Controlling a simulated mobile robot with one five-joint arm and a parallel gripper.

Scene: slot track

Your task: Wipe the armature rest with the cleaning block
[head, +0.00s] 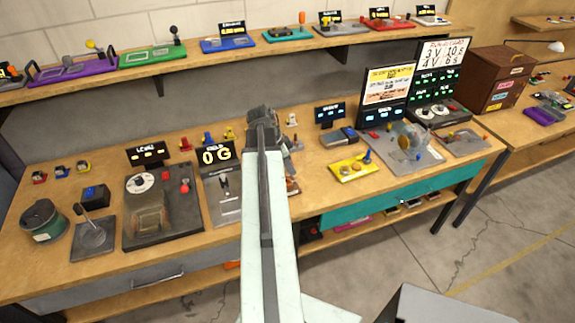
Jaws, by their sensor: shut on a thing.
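My arm reaches from the bottom of the head view over the bench, and my gripper (262,118) is at its far dark end. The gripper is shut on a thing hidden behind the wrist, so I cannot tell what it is. It hangs over the back middle of the bench, just right of the "0 G" display (217,155). I cannot pick out the cleaning block or the armature rest with certainty. Small grey and brown parts show beside the arm, partly covered by it.
A shelf with coloured stations runs above. Dark sign boards (440,75) stand at the back right.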

